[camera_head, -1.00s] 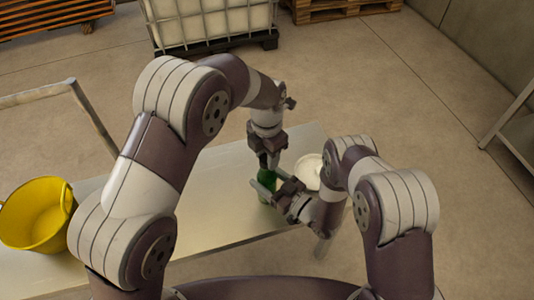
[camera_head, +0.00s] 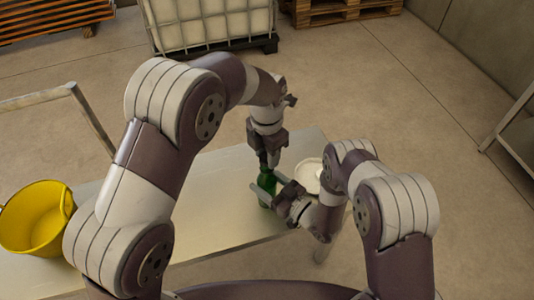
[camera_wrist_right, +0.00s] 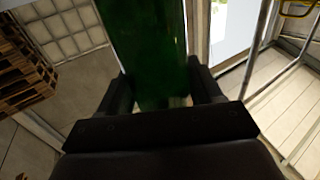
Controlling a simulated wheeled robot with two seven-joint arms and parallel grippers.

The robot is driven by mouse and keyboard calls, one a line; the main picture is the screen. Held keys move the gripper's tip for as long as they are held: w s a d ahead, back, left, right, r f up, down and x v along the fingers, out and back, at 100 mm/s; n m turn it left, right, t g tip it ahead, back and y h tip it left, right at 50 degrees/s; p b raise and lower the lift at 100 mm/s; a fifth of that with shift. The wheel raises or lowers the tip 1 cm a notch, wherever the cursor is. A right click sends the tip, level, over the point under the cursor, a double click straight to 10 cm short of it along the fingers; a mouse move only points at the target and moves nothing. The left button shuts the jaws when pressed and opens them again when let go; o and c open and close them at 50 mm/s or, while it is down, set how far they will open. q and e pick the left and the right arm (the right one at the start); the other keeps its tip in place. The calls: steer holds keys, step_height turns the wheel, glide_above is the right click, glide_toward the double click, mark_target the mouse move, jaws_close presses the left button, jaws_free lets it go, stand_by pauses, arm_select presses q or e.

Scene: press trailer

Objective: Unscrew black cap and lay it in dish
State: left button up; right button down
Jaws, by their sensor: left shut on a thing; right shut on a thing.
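A green bottle (camera_head: 267,180) stands upright near the right end of the metal table. My right gripper (camera_head: 264,193) is shut around its body; in the right wrist view the green bottle (camera_wrist_right: 150,45) fills the space between the fingers (camera_wrist_right: 160,88). My left gripper (camera_head: 269,161) points straight down from above and is shut at the bottle's top. The black cap is hidden between its dark fingers, so I cannot tell how far it is turned. The white dish (camera_head: 308,174) lies on the table just right of the bottle, partly hidden by my right arm.
A yellow bucket (camera_head: 36,222) stands at the left end of the table (camera_head: 210,200). The table between bucket and bottle is clear. A caged white tank (camera_head: 212,22) and a wooden pallet (camera_head: 345,10) stand on the floor behind.

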arm_select(q)
steer(key=shift+r, duration=0.1)
step_height(320, 180, up, 4)
steer(key=shift+f, duration=0.1)
arm_select(e)
steer(key=shift+c, duration=0.6)
jaws_free()
steer(key=shift+d, duration=0.1)
